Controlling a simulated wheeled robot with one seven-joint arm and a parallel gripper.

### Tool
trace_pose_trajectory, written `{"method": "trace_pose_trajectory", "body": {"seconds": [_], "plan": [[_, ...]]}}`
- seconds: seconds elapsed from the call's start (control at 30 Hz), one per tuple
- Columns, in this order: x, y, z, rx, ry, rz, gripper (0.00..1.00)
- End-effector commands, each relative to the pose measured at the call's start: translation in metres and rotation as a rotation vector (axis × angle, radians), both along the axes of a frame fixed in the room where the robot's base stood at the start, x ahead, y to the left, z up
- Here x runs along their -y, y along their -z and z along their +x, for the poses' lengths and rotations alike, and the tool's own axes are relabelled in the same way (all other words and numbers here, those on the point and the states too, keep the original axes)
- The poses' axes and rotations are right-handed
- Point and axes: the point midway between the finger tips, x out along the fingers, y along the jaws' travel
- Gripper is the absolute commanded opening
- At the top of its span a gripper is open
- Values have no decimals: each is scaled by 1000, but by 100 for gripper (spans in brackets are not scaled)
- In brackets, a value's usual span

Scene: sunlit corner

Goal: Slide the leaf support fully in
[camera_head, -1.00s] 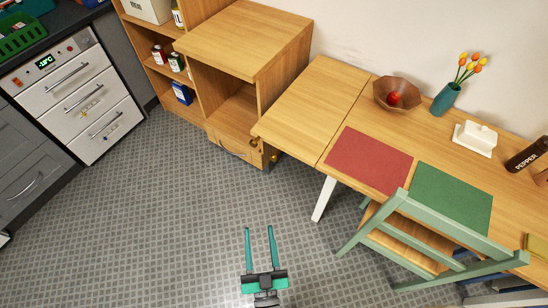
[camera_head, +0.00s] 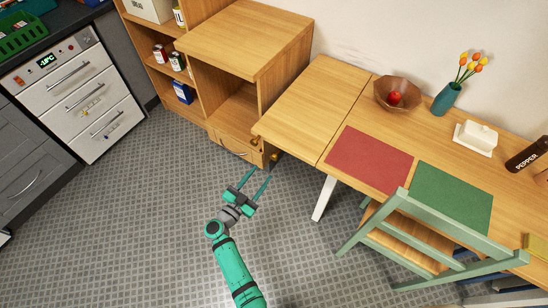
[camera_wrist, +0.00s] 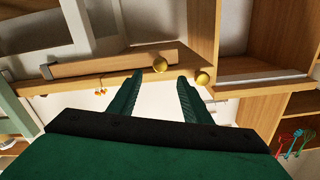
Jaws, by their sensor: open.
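The wooden table leaf (camera_head: 312,108) lies level at the left end of the table in the head view and hides most of what is under it. In the wrist view a long wooden bar (camera_wrist: 110,64), which looks like the leaf support, runs under the table, with a round brass knob (camera_wrist: 160,65) near its right end. A second brass knob (camera_wrist: 202,78) sits just right of it. Two brass knobs also show below the leaf's near corner in the head view (camera_head: 274,157). My gripper (camera_head: 261,173) is open and empty, its fingers pointing toward the knobs, apparently short of them.
A wooden cabinet (camera_head: 240,42) with a low drawer (camera_head: 232,146) stands close left of the leaf. A white table leg (camera_head: 323,199) and a green chair (camera_head: 430,235) are to the right. The tiled floor (camera_head: 130,220) at left is clear.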

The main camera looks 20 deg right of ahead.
Motion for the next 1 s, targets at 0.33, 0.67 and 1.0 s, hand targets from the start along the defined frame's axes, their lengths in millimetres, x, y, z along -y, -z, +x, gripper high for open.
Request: {"method": "trace_pose_trajectory", "body": {"seconds": [0.33, 0.67, 1.0], "plan": [[37, 0, 29, 0, 6, 3, 44], [76, 0, 59, 0, 4, 2, 44], [85, 1, 66, -2, 2, 2, 44]]}}
